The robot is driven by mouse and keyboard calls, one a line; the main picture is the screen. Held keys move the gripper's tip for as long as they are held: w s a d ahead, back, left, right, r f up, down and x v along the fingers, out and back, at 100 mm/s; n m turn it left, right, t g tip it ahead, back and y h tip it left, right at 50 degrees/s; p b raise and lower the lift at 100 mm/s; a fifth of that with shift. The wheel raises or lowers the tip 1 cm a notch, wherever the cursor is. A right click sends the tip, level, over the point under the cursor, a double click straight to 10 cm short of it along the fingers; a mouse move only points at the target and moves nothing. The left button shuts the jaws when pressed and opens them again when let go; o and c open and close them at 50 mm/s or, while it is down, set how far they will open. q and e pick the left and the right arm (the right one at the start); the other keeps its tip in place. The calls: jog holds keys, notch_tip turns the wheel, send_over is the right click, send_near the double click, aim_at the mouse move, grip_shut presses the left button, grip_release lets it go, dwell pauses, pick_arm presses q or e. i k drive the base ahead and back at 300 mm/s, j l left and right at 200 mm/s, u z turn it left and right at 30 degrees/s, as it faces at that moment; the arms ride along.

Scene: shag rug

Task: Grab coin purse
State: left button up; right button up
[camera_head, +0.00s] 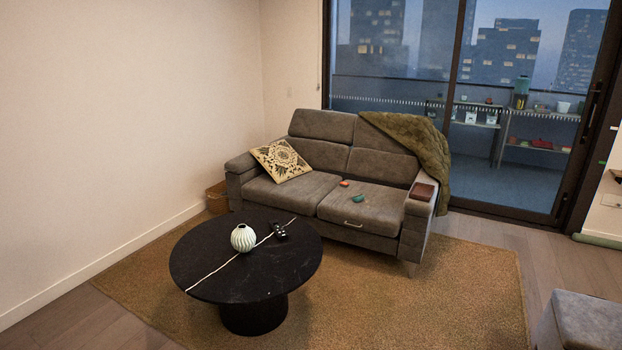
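I cannot tell for sure which thing is the coin purse. A small teal item (358,198) lies on the right seat cushion of the grey sofa (290,193). A smaller orange-red item (344,184) lies just behind it to the left. A flat reddish-brown item (422,191), like a wallet or a book, rests on the sofa's right armrest. All are too small to make out in detail. Neither of my grippers is in view.
A round black table (210,275) stands before the sofa's left half, with a white ribbed vase (243,238) and a small dark item (279,230) on it. The rug (420,305) is clear right of the table. A grey seat (585,322) is at the lower right.

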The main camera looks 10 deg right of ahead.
aim_at(359, 197)
jog(key=i+l+z, duration=0.4)
jog(key=i, duration=0.6)
jog(key=i+z, duration=0.35)
jog(key=i, duration=0.65)
jog(key=i+l+u, duration=0.2)
jog(key=i, duration=0.3)
jog(key=i+u, duration=0.2)
jog(key=i, duration=0.3)
jog(key=i+l+u, duration=0.25)
jog(key=i, duration=0.25)
